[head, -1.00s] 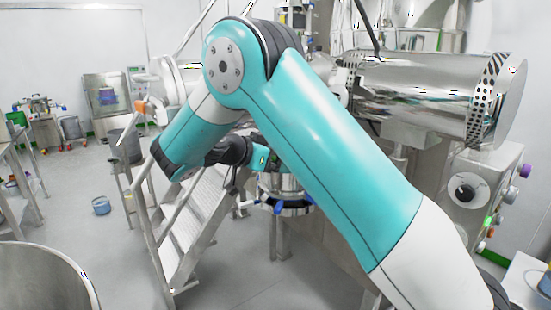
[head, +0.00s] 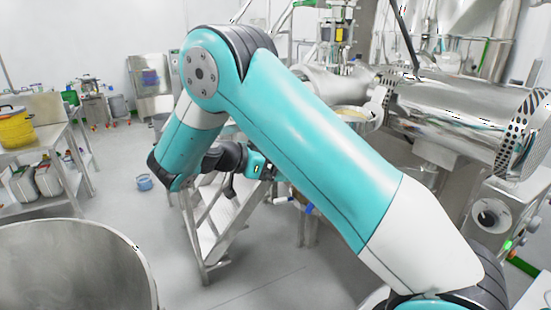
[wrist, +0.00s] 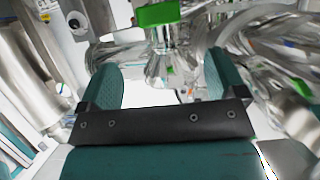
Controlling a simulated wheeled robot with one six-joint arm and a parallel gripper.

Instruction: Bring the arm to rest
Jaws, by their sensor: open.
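My teal and white arm (head: 310,150) is raised and bent across the middle of the head view. Its elbow is at the upper left and the forearm hangs down to a dark wrist. In the wrist view my gripper (wrist: 160,80) has its two teal fingers spread wide apart, with nothing between them. Shiny metal equipment with a green clamp (wrist: 157,14) lies beyond the fingers. In the head view the gripper is small and partly hidden behind the arm, so its fingers do not show clearly.
Metal steps (head: 222,215) stand behind my forearm. A large steel drum (head: 530,130) on a machine is at the right. A round steel vessel (head: 75,262) is at the near left. A table with a yellow container (head: 15,127) is at the left. Open floor lies between.

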